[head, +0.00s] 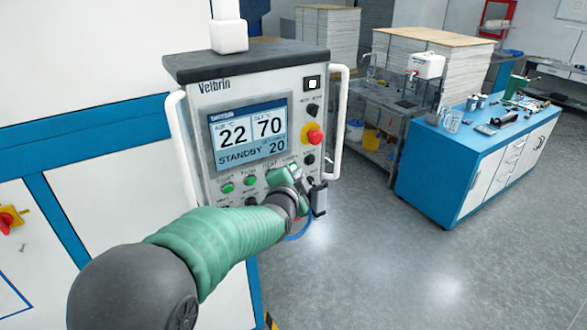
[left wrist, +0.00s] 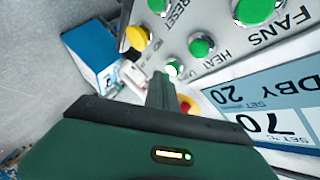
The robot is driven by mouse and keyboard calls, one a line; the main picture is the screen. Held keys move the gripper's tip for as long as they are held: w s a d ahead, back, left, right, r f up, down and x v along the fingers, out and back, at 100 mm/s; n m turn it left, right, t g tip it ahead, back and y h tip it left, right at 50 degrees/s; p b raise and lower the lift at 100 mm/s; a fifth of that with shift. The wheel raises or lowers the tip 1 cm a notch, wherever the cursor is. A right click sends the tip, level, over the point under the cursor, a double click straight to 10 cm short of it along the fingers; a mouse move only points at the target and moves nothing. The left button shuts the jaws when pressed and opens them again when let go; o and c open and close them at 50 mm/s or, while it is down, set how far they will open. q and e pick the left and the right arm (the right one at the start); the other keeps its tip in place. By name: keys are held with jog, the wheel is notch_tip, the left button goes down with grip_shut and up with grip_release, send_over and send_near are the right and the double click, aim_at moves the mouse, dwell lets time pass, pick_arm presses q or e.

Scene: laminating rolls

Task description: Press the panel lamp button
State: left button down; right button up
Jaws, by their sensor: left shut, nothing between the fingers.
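The control panel (head: 207,103) stands upright in the head view, with a screen (head: 248,135) and green buttons below it. My left gripper (head: 299,178) is at the panel's lower right, its fingers shut and empty. In the left wrist view the panel shows upside down, and the shut fingertips (left wrist: 160,82) are close to a small green-and-white button (left wrist: 174,69). I cannot tell whether they touch it.
A red emergency knob (head: 314,136) sits above the gripper. White handles flank the panel, the right one (head: 339,110) near my gripper. A yellow button (left wrist: 138,38) is also close. A blue workbench (head: 430,160) stands to the right, with open floor between.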

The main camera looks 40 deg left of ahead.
pick_arm(q)
jog(key=shift+s+d, duration=0.1)
jog(key=shift+d, duration=0.05)
jog(key=d, duration=0.1)
jog(key=s+d+p, duration=0.1)
jog(key=d, duration=0.1)
jog(key=s+d+p, duration=0.1)
jog(key=shift+d, duration=0.4)
jog(key=shift+a, duration=0.1)
dwell(0.4)
